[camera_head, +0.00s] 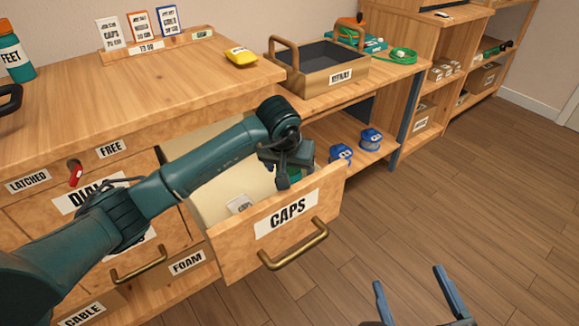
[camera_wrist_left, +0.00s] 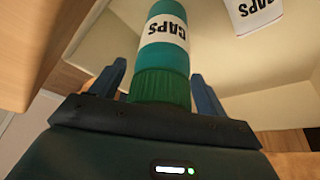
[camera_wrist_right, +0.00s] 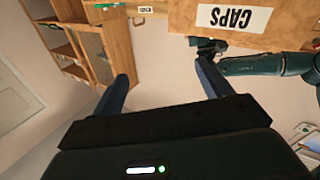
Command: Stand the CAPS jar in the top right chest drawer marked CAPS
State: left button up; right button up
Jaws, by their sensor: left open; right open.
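The CAPS jar (camera_wrist_left: 165,45) is teal with a dark green ribbed lid and a white CAPS label. In the left wrist view it is between the fingers of my left gripper (camera_wrist_left: 160,85), lid towards the palm. The fingers are open, with gaps beside the lid. In the head view my left gripper (camera_head: 287,172) is inside the pulled-out CAPS drawer (camera_head: 330,190), and the wrist mostly hides the jar. I cannot tell whether its base touches the drawer floor. My right gripper (camera_head: 413,288) is open and empty above the floor, right of the drawer.
A white CAPS card (camera_head: 240,204) is in the drawer. Blue rolls (camera_head: 371,139) are on the shelf behind it. A wooden tray (camera_head: 335,83) and yellow object (camera_head: 240,56) are on top. The floor at right is clear.

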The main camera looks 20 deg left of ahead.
pick_arm(q)
jog(key=shift+r, duration=0.25)
jog(key=p+v, duration=0.3)
jog(key=v, duration=0.9)
pick_arm(e)
jog(key=shift+d+f+m+g+h, duration=0.15)
jog(key=shift+d+m+g+h, duration=0.35)
jog(key=shift+m+g+h, duration=0.3)
